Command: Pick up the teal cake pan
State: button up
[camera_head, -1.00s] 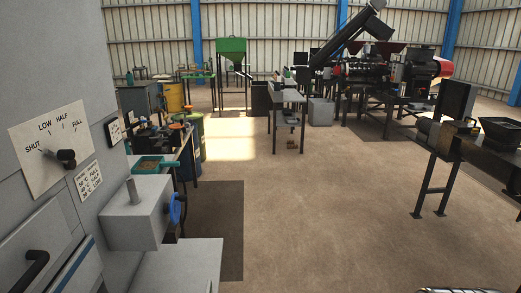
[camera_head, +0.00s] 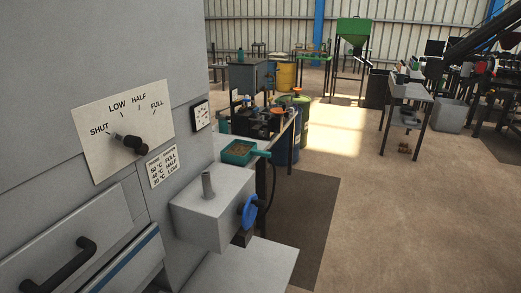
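A teal pan (camera_head: 239,152) with brown contents sits near the middle of the view, just behind a grey box (camera_head: 213,207). It appears to rest on a bench surface, with a short handle-like part pointing right. Its underside is hidden. My gripper is not in view.
A large grey cabinet fills the left, with a SHUT/LOW/HALF/FULL dial (camera_head: 123,131) and a black handle (camera_head: 52,266). The grey box has a blue handwheel (camera_head: 249,212). A yellow-green drum (camera_head: 296,120) stands beyond. Open brown floor (camera_head: 410,230) lies to the right.

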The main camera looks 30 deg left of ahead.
aim_at(239, 152)
jog(key=i, duration=2.85)
jog(key=u, duration=2.4)
